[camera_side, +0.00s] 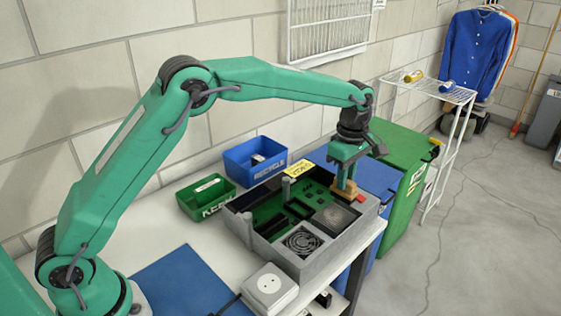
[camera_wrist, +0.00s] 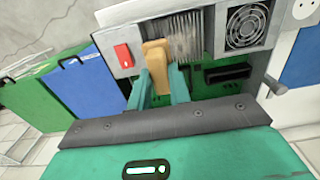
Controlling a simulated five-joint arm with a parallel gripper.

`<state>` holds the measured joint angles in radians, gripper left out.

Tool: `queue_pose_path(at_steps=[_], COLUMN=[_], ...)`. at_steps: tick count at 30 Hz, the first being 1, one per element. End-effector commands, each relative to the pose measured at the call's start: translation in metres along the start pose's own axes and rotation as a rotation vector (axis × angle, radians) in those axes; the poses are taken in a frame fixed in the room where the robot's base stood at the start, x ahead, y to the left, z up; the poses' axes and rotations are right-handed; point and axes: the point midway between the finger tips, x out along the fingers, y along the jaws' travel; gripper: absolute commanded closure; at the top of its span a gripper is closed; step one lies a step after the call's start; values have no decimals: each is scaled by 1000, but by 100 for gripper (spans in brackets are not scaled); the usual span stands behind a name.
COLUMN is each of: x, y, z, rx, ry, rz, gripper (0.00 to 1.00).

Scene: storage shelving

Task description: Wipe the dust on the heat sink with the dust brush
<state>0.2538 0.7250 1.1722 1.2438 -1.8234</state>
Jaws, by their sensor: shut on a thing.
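My gripper (camera_side: 346,180) is shut on the dust brush (camera_side: 345,190), a tan block-like brush. In the wrist view the brush (camera_wrist: 156,62) stands between the two green fingertips (camera_wrist: 160,82). The heat sink (camera_side: 334,217) is a square finned block inside the open grey case (camera_side: 268,256). It shows in the wrist view as grey fins (camera_wrist: 182,34) beside the brush. The side view shows a brownish tint on its top, perhaps dust. The brush is at the heat sink's far edge in the side view; I cannot tell whether its bristles touch it.
A round fan (camera_side: 302,241) sits beside the heat sink, and a red switch (camera_wrist: 124,57) lies on its other side. A green bin (camera_side: 206,197) and a blue recycle bin (camera_side: 255,155) stand behind the case. A white socket box (camera_side: 269,287) is in front.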

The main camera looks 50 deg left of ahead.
Motion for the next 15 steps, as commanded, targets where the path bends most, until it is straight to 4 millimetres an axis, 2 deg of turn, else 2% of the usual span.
queue_pose_path(at_steps=[8, 10, 15], x=[26, 38, 38], y=[0, -1, -17], z=[0, 0, 0], rx=[0, 0, 0], ry=[0, 1, 0], rz=[-2, -4, -1], gripper=[100, 100, 100])
